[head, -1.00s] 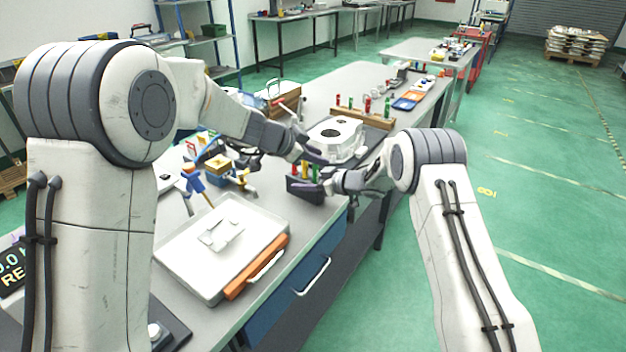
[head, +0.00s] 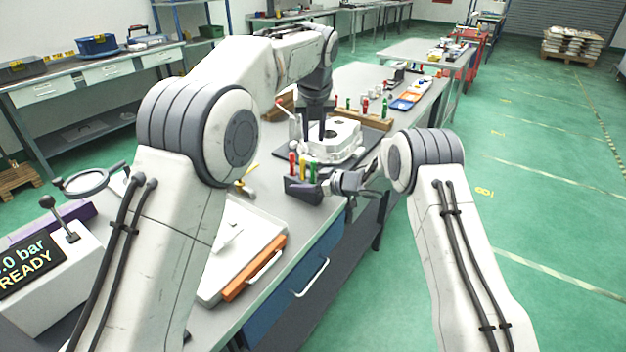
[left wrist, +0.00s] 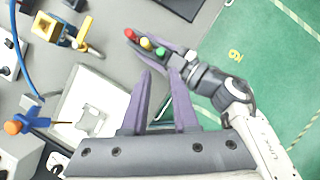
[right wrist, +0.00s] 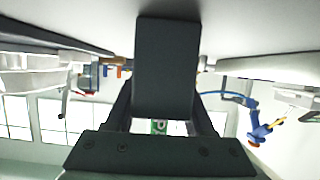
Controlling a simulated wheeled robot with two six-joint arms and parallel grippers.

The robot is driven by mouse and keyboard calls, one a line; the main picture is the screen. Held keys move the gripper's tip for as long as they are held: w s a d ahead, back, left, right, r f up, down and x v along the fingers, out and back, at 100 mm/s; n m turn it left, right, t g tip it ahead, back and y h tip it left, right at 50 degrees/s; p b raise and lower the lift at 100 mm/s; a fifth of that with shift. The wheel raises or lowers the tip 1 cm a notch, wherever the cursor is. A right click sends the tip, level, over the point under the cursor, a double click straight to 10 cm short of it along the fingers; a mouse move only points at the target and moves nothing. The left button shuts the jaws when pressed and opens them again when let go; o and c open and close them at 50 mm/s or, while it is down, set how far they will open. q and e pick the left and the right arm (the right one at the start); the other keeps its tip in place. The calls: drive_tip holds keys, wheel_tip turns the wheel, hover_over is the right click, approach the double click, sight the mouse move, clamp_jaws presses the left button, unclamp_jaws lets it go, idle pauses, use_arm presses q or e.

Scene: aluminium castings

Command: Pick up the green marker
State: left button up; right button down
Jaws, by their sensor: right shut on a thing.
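The green marker (head: 313,173) stands upright in a dark marker holder (head: 300,190) at the table's right edge, right of a yellow and a red marker. It also shows in the left wrist view (left wrist: 160,51). My left gripper (head: 315,136) is open and empty, pointing down above the holder; its fingers (left wrist: 160,75) spread below the markers in its own view. My right gripper (head: 336,183) is shut on the holder's right end. In the right wrist view the dark holder (right wrist: 167,65) fills the space between the fingers.
A white casting (head: 340,138) sits on a dark mat just behind the holder. A wooden rack (head: 374,119) with several coloured pieces is farther back. A white case with an orange side (head: 255,268) lies in front. A magnifier (head: 88,181) stands at left.

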sight(313, 161)
use_arm(q)
drive_tip(key=x, duration=1.1)
drive_tip(key=shift+w+f, duration=0.2)
clamp_jaws()
idle(1.0)
